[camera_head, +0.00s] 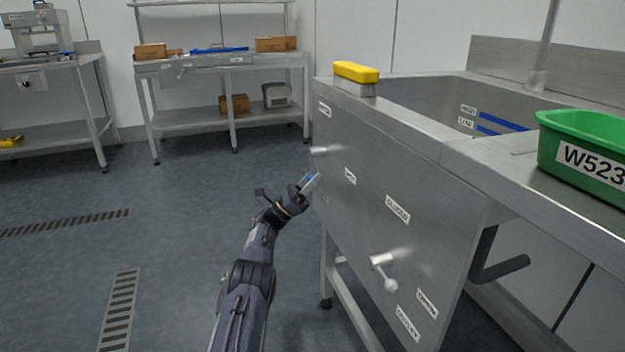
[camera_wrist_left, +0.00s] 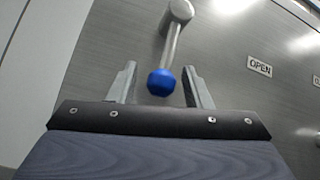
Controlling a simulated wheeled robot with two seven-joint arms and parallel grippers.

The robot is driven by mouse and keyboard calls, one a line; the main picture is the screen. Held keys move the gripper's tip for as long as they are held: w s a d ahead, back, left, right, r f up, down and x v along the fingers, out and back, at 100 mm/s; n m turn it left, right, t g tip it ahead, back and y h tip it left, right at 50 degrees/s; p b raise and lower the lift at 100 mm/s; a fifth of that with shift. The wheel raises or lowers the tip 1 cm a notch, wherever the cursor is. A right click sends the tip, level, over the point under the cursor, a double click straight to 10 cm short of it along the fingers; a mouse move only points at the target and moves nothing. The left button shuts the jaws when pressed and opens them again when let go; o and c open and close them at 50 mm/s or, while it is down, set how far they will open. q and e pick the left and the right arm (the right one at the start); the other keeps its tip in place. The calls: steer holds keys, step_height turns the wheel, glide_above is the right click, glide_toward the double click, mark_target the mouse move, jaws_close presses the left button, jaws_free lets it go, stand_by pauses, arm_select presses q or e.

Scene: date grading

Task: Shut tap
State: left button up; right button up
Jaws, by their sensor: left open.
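The tap is a lever on the front panel of the steel sink unit (camera_head: 400,190). In the left wrist view its metal lever (camera_wrist_left: 173,38) ends in a blue ball knob (camera_wrist_left: 161,82). In the head view its hub (camera_head: 319,150) sticks out near the panel's left edge, and a bit of blue (camera_head: 309,178) shows at my gripper. An OPEN label (camera_wrist_left: 259,66) is to the right of the lever. My right gripper is not in view.
A second lever with a pale knob (camera_head: 390,284) is lower right on the panel. A yellow-topped block (camera_head: 356,76) sits on the sink's corner, and a green crate (camera_head: 585,150) stands at right. Steel tables (camera_head: 220,62) stand behind. The floor at left is clear.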

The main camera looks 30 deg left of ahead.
arm_select(q)
steer(key=p+v, duration=0.2)
steer(key=v, duration=0.5)
steer(key=shift+s+a+f, duration=0.2)
steer(key=shift+s+f, duration=0.05)
